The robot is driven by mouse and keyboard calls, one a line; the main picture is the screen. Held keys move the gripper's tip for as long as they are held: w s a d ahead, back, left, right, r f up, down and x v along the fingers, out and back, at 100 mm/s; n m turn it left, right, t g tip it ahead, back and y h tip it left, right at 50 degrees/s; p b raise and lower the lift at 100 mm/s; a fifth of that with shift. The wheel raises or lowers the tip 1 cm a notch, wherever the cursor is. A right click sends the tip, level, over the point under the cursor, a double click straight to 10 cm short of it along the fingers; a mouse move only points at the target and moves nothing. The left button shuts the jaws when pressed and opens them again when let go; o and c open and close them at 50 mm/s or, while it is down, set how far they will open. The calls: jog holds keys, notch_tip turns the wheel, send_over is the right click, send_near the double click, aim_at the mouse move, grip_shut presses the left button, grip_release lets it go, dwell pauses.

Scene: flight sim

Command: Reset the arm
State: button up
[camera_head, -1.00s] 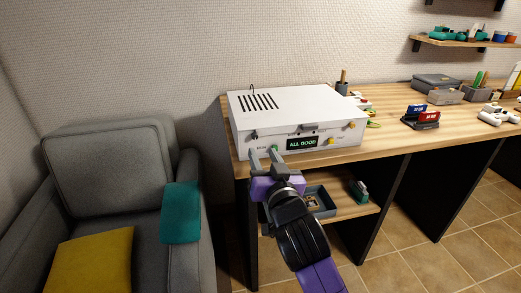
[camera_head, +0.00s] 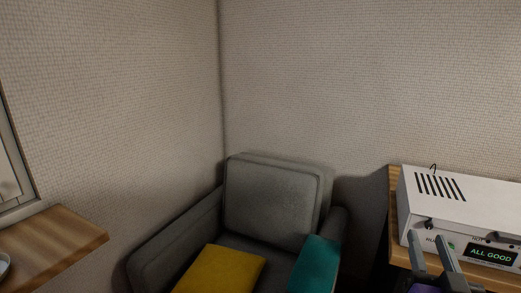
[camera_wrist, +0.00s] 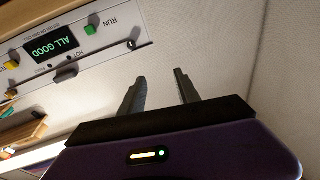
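My gripper (camera_head: 433,248) is at the lower right of the head view, in front of the left part of a white box (camera_head: 460,200) with a lit "ALL GOOD" display. Its two grey fingers are apart with nothing between them. In the wrist view, the open fingers (camera_wrist: 158,88) point up the picture, with empty space between them. The box's front panel (camera_wrist: 75,40), with a green button and a display, shows at the upper left there, apart from the fingers. Most of my arm is out of the head view.
A grey armchair (camera_head: 270,195) with a yellow cushion (camera_head: 220,270) and a teal cloth (camera_head: 315,264) stands in the corner, left of the wooden desk (camera_head: 394,185). Another wooden surface (camera_head: 50,245) juts in at the left, below a window edge (camera_head: 12,165).

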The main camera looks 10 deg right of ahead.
jog(key=s+a+f+n+t+y+p, duration=0.1)
jog(key=s+a+f+n+y+p, duration=0.15)
jog(key=s+a, duration=0.4)
jog(key=s+a+f+n+y+p, duration=0.2)
jog(key=s+a+f+n+y, duration=0.15)
jog(key=s+a, duration=0.35)
jog(key=s+a+g+y+p, duration=0.1)
jog(key=s+a+g+p, duration=0.1)
jog(key=s, duration=0.7)
jog(key=s+a+f+g+y+p, duration=0.1)
jog(key=s+g+p, duration=0.1)
jog(key=s, duration=0.8)
jog(key=shift+s+a+f+p, duration=0.3)
jog(key=shift+a+p, duration=0.1)
jog(key=shift+p, duration=0.4)
